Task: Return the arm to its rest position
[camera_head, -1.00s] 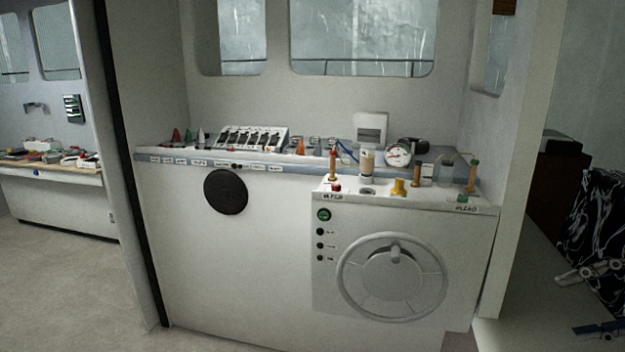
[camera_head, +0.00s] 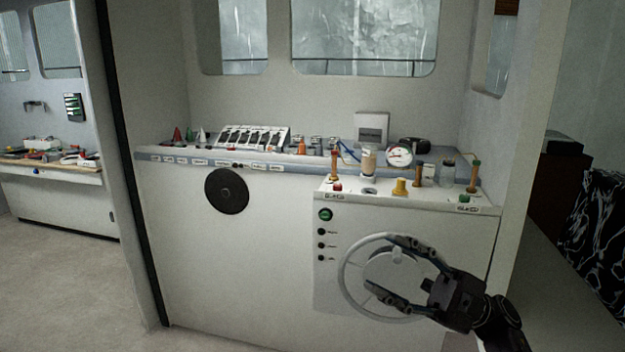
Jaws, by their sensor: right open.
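My right gripper (camera_head: 378,264) comes in from the lower right, black, with its two fingers spread apart and nothing between them. It shows in front of the round white wheel (camera_head: 345,284) on the front of the white console (camera_head: 270,255) and hides part of that wheel. I cannot tell whether the fingers touch the wheel. My left gripper is not in view.
The console top carries a switch panel (camera_head: 252,137), a pressure gauge (camera_head: 399,155), a yellow fitting (camera_head: 400,187) and upright orange-brown handles (camera_head: 334,167). A black disc (camera_head: 227,191) is on the front. Open floor (camera_head: 75,290) lies at left; a wall post (camera_head: 528,150) stands at right.

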